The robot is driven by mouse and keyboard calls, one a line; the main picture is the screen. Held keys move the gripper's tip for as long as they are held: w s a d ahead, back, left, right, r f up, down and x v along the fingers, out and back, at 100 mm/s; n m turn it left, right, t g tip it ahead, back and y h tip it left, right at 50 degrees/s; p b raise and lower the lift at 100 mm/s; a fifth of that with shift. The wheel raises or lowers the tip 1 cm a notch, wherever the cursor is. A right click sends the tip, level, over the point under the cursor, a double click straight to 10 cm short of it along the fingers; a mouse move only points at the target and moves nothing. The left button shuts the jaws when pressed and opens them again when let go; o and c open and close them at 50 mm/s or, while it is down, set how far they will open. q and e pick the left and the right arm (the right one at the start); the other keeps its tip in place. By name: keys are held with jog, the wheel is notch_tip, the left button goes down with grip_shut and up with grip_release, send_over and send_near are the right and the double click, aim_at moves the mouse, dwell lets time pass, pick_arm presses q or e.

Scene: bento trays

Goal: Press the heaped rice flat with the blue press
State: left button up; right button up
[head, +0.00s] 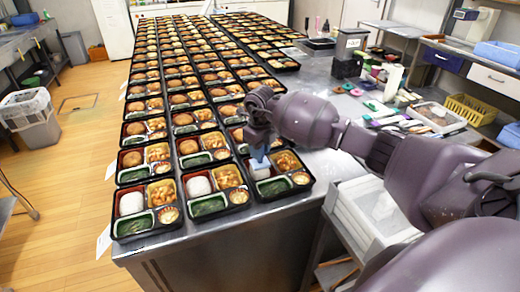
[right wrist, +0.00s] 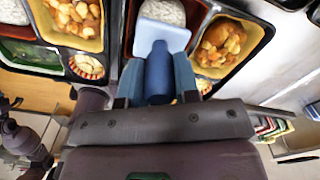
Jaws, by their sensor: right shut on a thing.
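My right gripper (head: 258,150) is shut on the blue press and points down over the front right bento tray (head: 262,198). The press (head: 260,163) has a pale blue flat plate and a darker blue handle. In the right wrist view the handle (right wrist: 159,75) stands between the two fingers. The plate (right wrist: 163,36) covers part of the white rice (right wrist: 164,12) in that tray. I cannot tell whether the plate touches the rice. My left gripper is not in view.
Many filled trays stand in close rows on the steel table. Two front neighbours hold white rice (head: 131,203) and (head: 199,186). A yellow basket (head: 468,110) and small tools lie at the right. A grey bin (head: 30,120) stands on the left floor.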

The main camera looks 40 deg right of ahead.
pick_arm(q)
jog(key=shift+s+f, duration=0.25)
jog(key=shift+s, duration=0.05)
pick_arm(e)
jog(key=shift+f, duration=0.15)
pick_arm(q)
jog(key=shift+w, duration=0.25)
pick_arm(e)
jog(key=shift+f, duration=0.2)
dwell(0.6)
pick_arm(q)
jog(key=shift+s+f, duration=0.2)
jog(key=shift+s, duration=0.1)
pick_arm(e)
jog(key=shift+f, duration=0.1)
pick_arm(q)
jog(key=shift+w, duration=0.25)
pick_arm(e)
jog(key=shift+f, duration=0.15)
dwell(0.5)
pick_arm(q)
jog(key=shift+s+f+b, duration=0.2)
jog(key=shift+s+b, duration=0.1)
jog(key=shift+b, duration=0.05)
pick_arm(e)
jog(key=shift+f, duration=0.15)
